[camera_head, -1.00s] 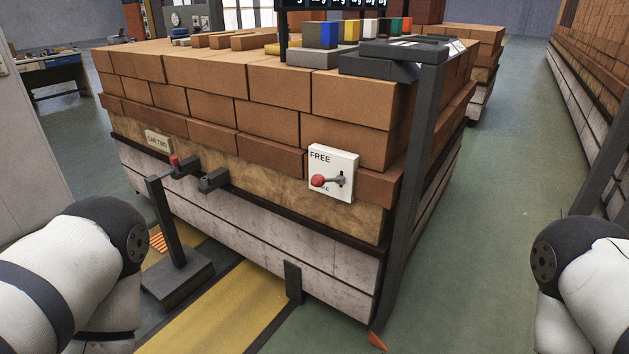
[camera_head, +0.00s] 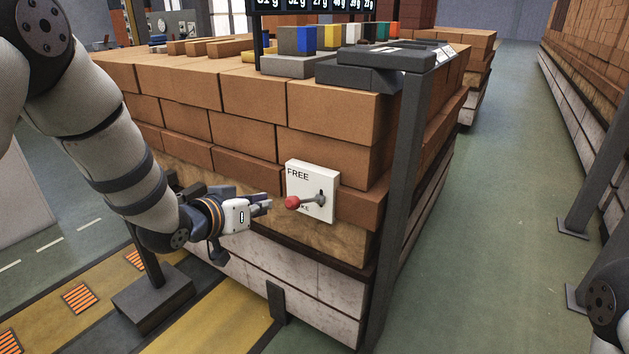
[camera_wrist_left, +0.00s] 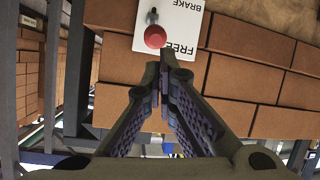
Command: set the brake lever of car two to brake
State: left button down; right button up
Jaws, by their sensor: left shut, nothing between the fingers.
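The brake lever has a red ball knob (camera_head: 291,202) on a grey stem. It sticks out from a white plate (camera_head: 299,178) on the brick-laden car (camera_head: 290,260). FREE shows at the plate's top; the lower word is mostly covered by the knob and stem. My left gripper (camera_head: 268,204) is shut and empty, its tips just left of the knob. In the left wrist view the picture is upside down: the fingertips (camera_wrist_left: 166,64) lie just below the knob (camera_wrist_left: 155,37), with BRAKE above it. Contact cannot be told. My right gripper is out of view.
A dark post (camera_head: 397,200) rises at the car's right corner. Stacked bricks (camera_head: 250,91) and a dark ledge (camera_head: 372,66) lie above the plate. A low stand (camera_head: 155,295) is on the floor below my left arm. The aisle (camera_head: 480,240) at right is clear.

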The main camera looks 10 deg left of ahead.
pick_arm(q)
jog(key=w+r+t, duration=0.1)
jog(key=w+r, duration=0.2)
jog(key=r, duration=0.2)
jog(key=shift+w+d+r+m+h, duration=0.15)
jog(key=shift+d+m+h, duration=0.15)
jog(key=shift+d+h, duration=0.1)
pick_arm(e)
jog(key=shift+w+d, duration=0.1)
pick_arm(q)
jog(key=w+d+f, duration=0.1)
jog(key=w, duration=0.1)
jog(key=w+d+f+b, duration=0.1)
jog(key=w+f, duration=0.1)
jog(key=w, duration=0.1)
jog(key=w+f, duration=0.2)
jog(key=shift+w+d+f+b, duration=0.1)
jog(key=shift+w+d+b, duration=0.1)
jog(key=shift+d+b, duration=0.2)
jog(key=shift+s+f, duration=0.4)
jog(key=shift+f, duration=0.1)
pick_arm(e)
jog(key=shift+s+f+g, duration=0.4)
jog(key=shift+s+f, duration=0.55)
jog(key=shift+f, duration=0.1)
pick_arm(q)
jog(key=shift+f, duration=0.1)
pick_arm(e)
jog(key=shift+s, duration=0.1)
